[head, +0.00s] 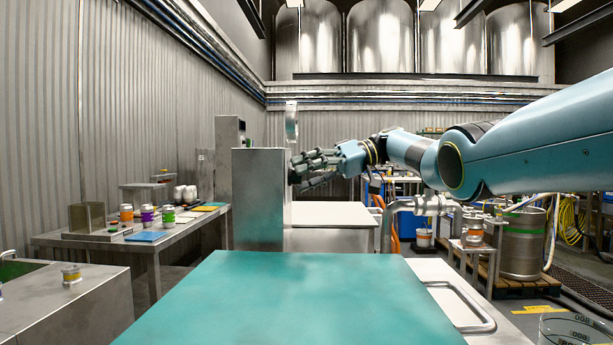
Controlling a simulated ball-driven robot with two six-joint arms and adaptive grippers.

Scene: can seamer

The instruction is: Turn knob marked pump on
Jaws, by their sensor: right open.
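My right arm comes in from the right, and my right gripper (312,168) is open with its dark fingers pointing left. The fingertips are at the right side of an upright grey metal cabinet (258,200). I cannot tell whether they touch it. No knob or pump marking can be made out; the fingers cover part of the cabinet's right side. My left gripper is not in view.
A teal-topped surface (285,300) fills the near middle, with a metal handle rail (470,308) at its right. A bench (185,228) at left holds several cans. A steel keg (522,243) stands on a pallet at right. The teal top is clear.

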